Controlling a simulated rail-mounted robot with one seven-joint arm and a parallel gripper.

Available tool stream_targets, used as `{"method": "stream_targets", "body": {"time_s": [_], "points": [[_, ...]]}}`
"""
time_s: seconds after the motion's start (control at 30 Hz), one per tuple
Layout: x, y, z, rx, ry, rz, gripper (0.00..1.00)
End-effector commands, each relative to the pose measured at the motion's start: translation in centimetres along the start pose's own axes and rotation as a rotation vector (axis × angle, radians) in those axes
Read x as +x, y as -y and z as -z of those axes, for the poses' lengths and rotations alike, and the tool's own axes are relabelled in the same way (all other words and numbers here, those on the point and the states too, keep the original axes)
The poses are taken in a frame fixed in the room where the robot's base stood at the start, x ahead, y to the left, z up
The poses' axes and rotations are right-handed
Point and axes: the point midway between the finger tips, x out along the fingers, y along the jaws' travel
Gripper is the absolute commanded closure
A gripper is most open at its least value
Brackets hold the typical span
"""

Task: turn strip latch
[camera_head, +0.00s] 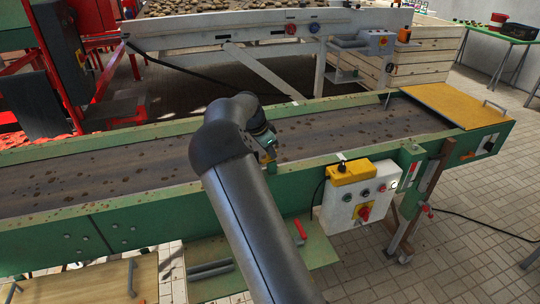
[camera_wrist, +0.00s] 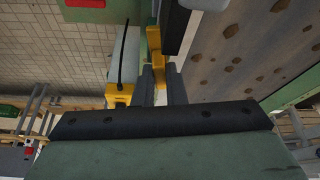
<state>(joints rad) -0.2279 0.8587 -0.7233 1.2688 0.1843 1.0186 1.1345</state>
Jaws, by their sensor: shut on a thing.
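The strip latch (camera_wrist: 154,40) is a yellow piece beside the belt in the wrist view, with a narrow part reaching down between my fingers. My gripper (camera_wrist: 161,80) is shut on that narrow part. In the head view my gripper (camera_head: 267,152) is at the near edge of the belt, mostly hidden behind my own arm. A small yellow patch shows there, and the latch's exact angle cannot be told from it.
The green conveyor (camera_head: 120,231) carries a dark, dirt-spotted belt (camera_head: 350,123). A white control box (camera_head: 350,203) with a yellow top and red knob hangs on its near side. A yellow board (camera_head: 455,104) covers the right end. A red handle (camera_head: 299,229) sits below.

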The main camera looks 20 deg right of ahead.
Motion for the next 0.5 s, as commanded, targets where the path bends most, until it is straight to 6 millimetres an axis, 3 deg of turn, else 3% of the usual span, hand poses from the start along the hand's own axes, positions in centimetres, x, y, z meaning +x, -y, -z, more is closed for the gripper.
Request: {"method": "stream_targets", "body": {"time_s": [0.5], "points": [[0.3, -0.32, 0.05, -0.445, 0.0, 0.19, 1.0]]}}
